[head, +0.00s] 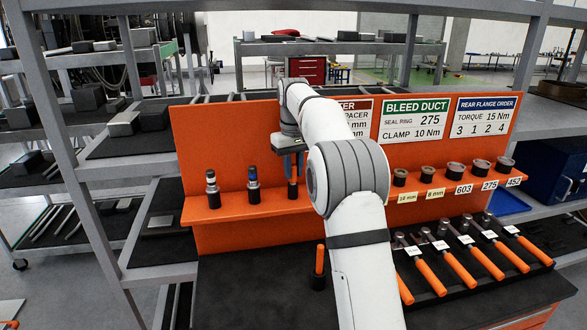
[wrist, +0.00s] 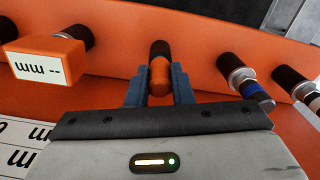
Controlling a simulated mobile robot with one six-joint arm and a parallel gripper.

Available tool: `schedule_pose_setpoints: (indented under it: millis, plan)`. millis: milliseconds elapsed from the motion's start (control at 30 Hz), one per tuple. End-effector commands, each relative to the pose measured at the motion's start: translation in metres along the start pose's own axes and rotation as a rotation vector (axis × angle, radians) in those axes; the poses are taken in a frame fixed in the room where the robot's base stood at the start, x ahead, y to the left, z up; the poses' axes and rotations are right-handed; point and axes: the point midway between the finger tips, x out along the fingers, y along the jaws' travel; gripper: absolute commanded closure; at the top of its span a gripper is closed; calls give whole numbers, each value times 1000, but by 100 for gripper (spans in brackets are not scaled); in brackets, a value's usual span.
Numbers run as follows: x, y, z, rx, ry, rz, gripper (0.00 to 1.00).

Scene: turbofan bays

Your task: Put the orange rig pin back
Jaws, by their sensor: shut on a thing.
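My gripper (wrist: 157,90) is shut on an orange rig pin (wrist: 159,76), which shows between its fingers in the wrist view. A dark cup (wrist: 160,48) on the orange ledge lies right in line beyond the pin. I cannot tell whether the pin's end is inside that cup or just short of it. In the head view, my gripper (head: 290,160) is above the dark cup (head: 292,189) at the ledge, and the pin is not clearly seen. Another orange pin (head: 320,259) stands upright in a dark holder on the bench.
Two banded tools (head: 212,189) (head: 253,186) stand on the ledge left of the cup. Several round parts (head: 455,172) with labels sit along the ledge to the right. Orange-handled tools (head: 463,268) lie on the dark bench. The orange back panel (head: 235,135) rises behind the ledge.

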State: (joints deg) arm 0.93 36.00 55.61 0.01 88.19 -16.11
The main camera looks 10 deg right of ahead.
Motion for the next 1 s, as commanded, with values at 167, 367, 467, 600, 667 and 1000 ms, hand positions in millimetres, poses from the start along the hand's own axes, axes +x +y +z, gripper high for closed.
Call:
schedule_pose_setpoints:
  millis: [167, 367, 467, 600, 667, 1000]
  plan:
    - [2, 0, 0, 0, -4, -1, 72]
    - [2, 0, 0, 0, -3, -1, 56]
    - [2, 0, 0, 0, -3, -1, 54]
    - [1, 0, 0, 0, -3, -1, 54]
    - [-1, 0, 0, 0, -3, -1, 54]
    - [-51, 0, -1, 0, -1, 0, 54]
